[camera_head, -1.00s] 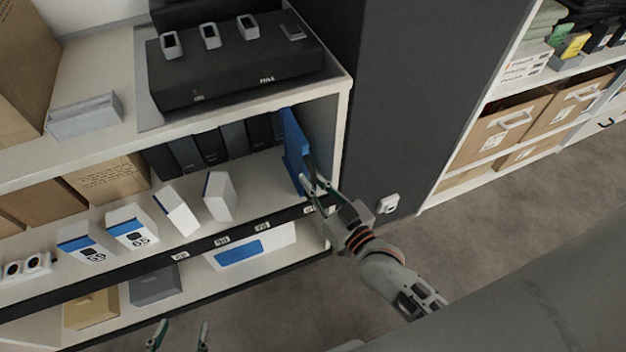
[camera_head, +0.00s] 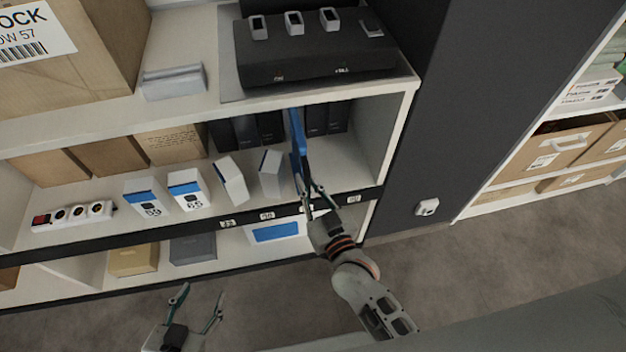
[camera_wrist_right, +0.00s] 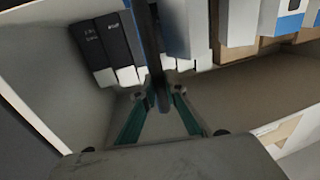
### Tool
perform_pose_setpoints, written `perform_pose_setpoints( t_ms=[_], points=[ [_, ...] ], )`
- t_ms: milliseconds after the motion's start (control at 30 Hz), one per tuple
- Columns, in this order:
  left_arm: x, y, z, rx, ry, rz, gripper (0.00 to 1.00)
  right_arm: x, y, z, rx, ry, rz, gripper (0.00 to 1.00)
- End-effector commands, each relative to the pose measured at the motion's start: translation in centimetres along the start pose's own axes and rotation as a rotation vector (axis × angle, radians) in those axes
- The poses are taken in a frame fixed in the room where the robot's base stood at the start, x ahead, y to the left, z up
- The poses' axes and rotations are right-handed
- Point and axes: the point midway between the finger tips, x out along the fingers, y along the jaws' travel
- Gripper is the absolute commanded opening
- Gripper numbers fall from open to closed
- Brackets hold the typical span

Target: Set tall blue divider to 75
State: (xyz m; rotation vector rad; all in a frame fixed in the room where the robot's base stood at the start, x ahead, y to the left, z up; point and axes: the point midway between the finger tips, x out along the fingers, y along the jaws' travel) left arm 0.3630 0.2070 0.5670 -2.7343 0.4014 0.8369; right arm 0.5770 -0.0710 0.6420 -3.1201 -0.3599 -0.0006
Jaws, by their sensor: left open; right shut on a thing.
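The tall blue divider (camera_head: 298,145) stands upright on the middle shelf, edge-on to the head view. My right gripper (camera_head: 316,196) is shut on its front edge; in the right wrist view the divider is a dark upright strip (camera_wrist_right: 155,50) between the fingers (camera_wrist_right: 158,103). The shelf's front rail has small number labels, including one left of the divider (camera_head: 267,216) and one at the far right (camera_head: 354,198). A label near the divider's foot is partly covered by the gripper. The numbers are too small to read surely. My left gripper (camera_head: 200,300) is open and empty, below the shelf front.
Leaning white-and-blue boxes (camera_head: 270,173) stand just left of the divider. Dark binders (camera_head: 245,132) line the back. The shelf is clear between the divider and the right side wall (camera_head: 402,130). Two white boxes (camera_head: 188,190) and a power strip (camera_head: 72,215) stand further left.

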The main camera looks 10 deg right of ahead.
Motion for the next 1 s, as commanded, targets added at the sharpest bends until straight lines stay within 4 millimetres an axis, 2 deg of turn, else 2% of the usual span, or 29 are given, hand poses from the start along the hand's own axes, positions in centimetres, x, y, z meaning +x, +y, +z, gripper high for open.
perform_pose_setpoints(
  t_ms=[100,133,200,533,667,767,1000],
  points=[
    [0.0,0.1,0.0,-0.001,-0.001,0.002,0.51,-0.1,0.0,0.1,0.000,-0.003,-0.001,0.00],
    [0.0,0.1,0.0,-0.001,-0.001,0.002,0.51,-0.1,0.0,0.1,0.000,-0.003,-0.001,0.14],
    [0.0,0.1,0.0,-0.001,-0.001,0.002,0.51,-0.1,0.0,0.1,0.000,-0.003,-0.001,0.28],
    [0.0,-0.1,0.1,0.015,-0.002,0.004,0.51,-0.1,0.0,0.1,0.000,-0.001,-0.001,0.28],
    [0.0,-0.1,0.1,0.012,-0.002,0.003,0.51,-0.9,0.0,0.1,0.000,-0.002,-0.001,0.28],
    [0.0,-0.1,0.1,0.011,-0.001,0.003,0.51,-2.5,0.0,0.1,0.000,-0.003,-0.001,0.28],
    [0.0,-0.1,0.0,0.009,0.000,0.003,0.51,-7.5,0.0,0.2,-0.001,-0.005,-0.002,0.28]
  ],
)
